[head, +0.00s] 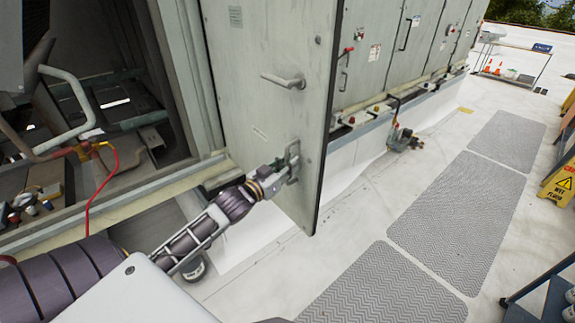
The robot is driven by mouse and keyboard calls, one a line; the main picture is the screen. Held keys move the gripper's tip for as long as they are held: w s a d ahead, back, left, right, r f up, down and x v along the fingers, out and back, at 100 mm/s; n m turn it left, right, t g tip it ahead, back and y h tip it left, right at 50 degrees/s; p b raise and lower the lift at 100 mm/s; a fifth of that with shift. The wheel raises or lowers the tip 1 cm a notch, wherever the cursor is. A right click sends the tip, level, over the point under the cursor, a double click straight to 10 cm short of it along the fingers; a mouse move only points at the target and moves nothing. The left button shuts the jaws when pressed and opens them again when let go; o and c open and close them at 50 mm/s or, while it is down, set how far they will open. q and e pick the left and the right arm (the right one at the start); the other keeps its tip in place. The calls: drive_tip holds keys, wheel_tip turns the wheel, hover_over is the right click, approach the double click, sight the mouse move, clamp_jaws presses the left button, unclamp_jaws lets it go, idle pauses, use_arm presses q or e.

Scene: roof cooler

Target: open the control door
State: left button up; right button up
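The control door (265,120) is a tall pale grey-green panel in the head view. It stands open, swung out from the cabinet, with the dark interior (110,100) exposed to its left. A lever handle (284,81) sits on the upper part of its face. My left gripper (288,165) is at grey hardware low on the door face, near the door's right edge, and appears to touch it. The fingertips blend with that hardware, so I cannot tell whether they are closed on it. My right gripper is not in view.
Pipes and a red cable (90,195) are in the opening on the left. More closed cabinet panels (410,45) run behind the door. Grey walkway mats (455,220) lie on the white roof. A yellow wet-floor sign (560,182) stands at right, and a table (512,50) is far back.

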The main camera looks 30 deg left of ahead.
use_arm(q)
drive_tip(key=shift+o, duration=0.8)
drive_tip(key=shift+s, duration=0.15)
drive_tip(key=s+a, duration=0.1)
drive_tip(key=s, duration=1)
drive_tip(key=shift+s+a, duration=0.25)
drive_tip(key=shift+s, duration=0.05)
idle(0.3)
idle(0.5)
drive_tip(key=shift+m, duration=0.3)
